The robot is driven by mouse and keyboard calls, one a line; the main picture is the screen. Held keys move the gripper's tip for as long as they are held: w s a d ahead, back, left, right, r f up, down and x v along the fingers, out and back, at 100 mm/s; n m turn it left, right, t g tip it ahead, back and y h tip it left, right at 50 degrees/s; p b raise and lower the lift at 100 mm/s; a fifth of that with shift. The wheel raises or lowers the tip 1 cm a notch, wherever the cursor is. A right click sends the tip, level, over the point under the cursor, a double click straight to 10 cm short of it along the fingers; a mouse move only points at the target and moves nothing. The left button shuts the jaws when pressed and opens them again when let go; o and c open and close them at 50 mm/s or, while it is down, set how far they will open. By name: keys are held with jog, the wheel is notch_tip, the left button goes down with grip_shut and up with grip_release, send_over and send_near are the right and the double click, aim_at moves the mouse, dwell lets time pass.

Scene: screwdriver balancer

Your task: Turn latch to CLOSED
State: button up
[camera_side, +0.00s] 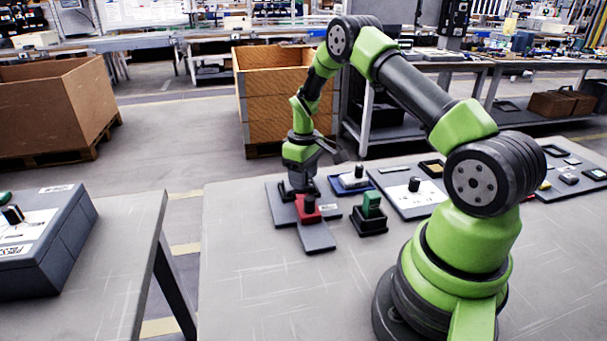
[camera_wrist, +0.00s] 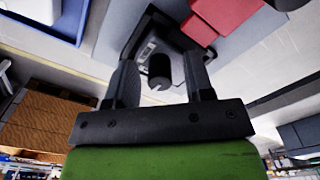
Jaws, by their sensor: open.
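My gripper (camera_side: 300,183) points down over the far end of the grey plate (camera_side: 319,238), behind the red block (camera_side: 309,217) with its black knob (camera_side: 309,203). In the wrist view my gripper (camera_wrist: 158,59) is open, with one finger on each side of a black cylindrical knob (camera_wrist: 160,72). That knob stands in front of a dark square frame (camera_wrist: 143,27) with a grey inside. I cannot tell whether the fingers touch the knob. No latch label is readable, so its position cannot be told. The red block also shows in the wrist view (camera_wrist: 228,12).
A black holder with a green block (camera_side: 371,204) stands right of the red block. A blue-edged tray (camera_side: 351,184) lies close behind, and a grey panel with a black knob (camera_side: 414,185) lies farther right. The table's front left is clear.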

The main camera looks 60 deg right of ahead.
grip_shut()
